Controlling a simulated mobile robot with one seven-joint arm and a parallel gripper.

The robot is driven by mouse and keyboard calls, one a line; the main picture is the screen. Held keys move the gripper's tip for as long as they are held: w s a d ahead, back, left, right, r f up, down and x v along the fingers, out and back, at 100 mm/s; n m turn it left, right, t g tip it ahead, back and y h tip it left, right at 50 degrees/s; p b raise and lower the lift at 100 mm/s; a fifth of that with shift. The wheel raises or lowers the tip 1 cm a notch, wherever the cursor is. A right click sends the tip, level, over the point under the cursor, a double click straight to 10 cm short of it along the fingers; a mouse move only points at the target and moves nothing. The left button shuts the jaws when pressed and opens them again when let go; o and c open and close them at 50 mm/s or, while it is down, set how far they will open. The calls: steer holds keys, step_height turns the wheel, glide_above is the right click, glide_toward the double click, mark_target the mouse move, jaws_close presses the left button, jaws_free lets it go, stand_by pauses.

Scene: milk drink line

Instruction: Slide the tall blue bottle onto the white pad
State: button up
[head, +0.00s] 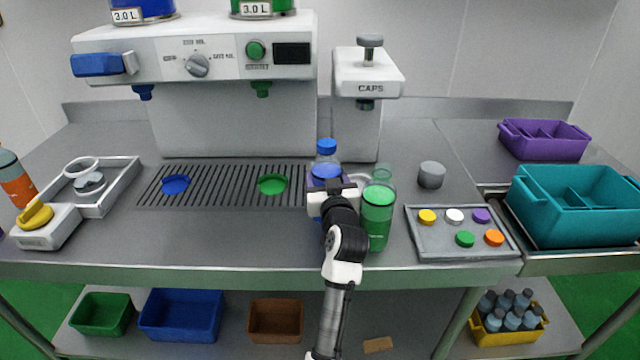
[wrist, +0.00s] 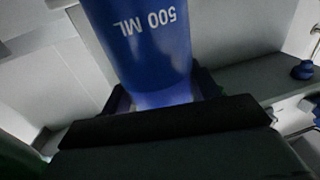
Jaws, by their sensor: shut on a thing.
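The tall blue bottle (head: 326,157) with a blue cap stands in front of the white dispenser, just left of the CAPS station. My gripper (head: 328,188) is shut around its body and hides much of its lower part. In the wrist view the blue bottle (wrist: 145,45) sits between the jaws (wrist: 165,105), its "500 ML" print upside down. The white pad is not clearly visible; a pale curved edge (head: 399,178) shows behind the green bottle, below the CAPS station, and I cannot tell whether it is the pad.
A green bottle (head: 377,214) stands close to the right of my gripper. A grey cylinder (head: 431,175) and a tray of coloured caps (head: 463,250) are further right. A drip grate (head: 218,185) with blue and green discs lies left. The CAPS station (head: 368,75) stands behind.

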steer(key=shift+s+a, duration=1)
steer(key=shift+s, duration=0.3)
steer(key=o, duration=1.5)
